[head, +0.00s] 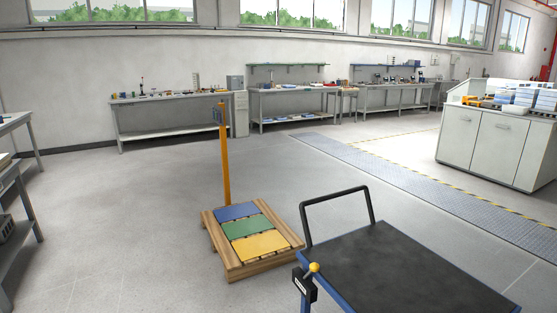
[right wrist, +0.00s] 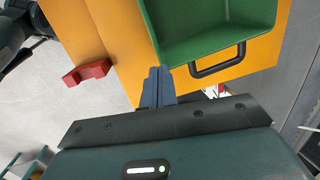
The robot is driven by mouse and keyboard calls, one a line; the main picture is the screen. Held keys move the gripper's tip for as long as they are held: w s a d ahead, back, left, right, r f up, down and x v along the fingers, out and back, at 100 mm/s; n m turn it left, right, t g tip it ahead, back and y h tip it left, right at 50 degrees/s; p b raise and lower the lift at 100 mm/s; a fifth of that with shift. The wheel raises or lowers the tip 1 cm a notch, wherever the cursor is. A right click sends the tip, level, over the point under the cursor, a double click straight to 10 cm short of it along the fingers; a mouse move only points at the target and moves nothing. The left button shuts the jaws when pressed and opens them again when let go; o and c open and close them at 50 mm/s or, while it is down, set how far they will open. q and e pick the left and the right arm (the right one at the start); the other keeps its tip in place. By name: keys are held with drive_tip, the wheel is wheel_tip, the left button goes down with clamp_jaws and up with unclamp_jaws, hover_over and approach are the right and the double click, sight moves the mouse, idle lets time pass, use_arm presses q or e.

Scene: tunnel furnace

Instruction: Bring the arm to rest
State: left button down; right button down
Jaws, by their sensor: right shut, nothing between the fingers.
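My right gripper (right wrist: 158,75) shows in the right wrist view with its two blue-grey fingers closed together and nothing between them. Its fingertips appear close to the edge of a green bin (right wrist: 215,45); I cannot tell whether they touch it. Neither gripper shows in the head view, and my left gripper is in no view.
The right wrist view shows an orange panel (right wrist: 110,45), a black handle (right wrist: 218,62) and a red block (right wrist: 86,73). In the head view, a black-topped cart (head: 400,270) stands front right, beside a wooden pallet (head: 238,270). Open floor (head: 120,220) lies left.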

drive_tip(key=w+a+f+m+t+y, duration=0.1)
drive_tip(key=w+a+f+y, duration=0.1)
drive_tip(key=w+a, duration=0.2)
drive_tip(key=w+a+f+m+t+y, duration=0.1)
drive_tip(key=w+a+f+t, duration=0.1)
drive_tip(key=w+a, duration=0.3)
drive_tip(key=w+a+f+m+t+y, duration=0.1)
drive_tip(key=w+a, duration=0.4)
drive_tip(key=a, duration=0.5)
drive_tip(key=shift+f+y, duration=0.4)
drive_tip(key=shift+y, duration=0.4)
drive_tip(key=w+a+r+m+t+h, duration=0.1)
drive_tip(key=w+a+r+m+t, duration=0.1)
drive_tip(key=w+a+m+t, duration=0.45)
drive_tip(key=w+a+r+m+t, duration=0.15)
drive_tip(key=w+a+m, duration=0.25)
drive_tip(key=a+m, duration=0.55)
drive_tip(key=s+f+m+g+h, duration=0.4)
drive_tip(key=s+m+g, duration=0.75)
drive_tip(key=m, duration=0.95)
drive_tip(key=w+a+f+n+t+y+p, duration=0.1)
drive_tip(key=w+a+f+t+y+p, duration=0.1)
drive_tip(key=w+a+f+t+y, duration=0.2)
drive_tip(key=shift+w+a+f+n+t, duration=0.3)
drive_tip(key=shift+w+a+f+t, duration=0.35)
drive_tip(key=shift+w+a+t, duration=0.8)
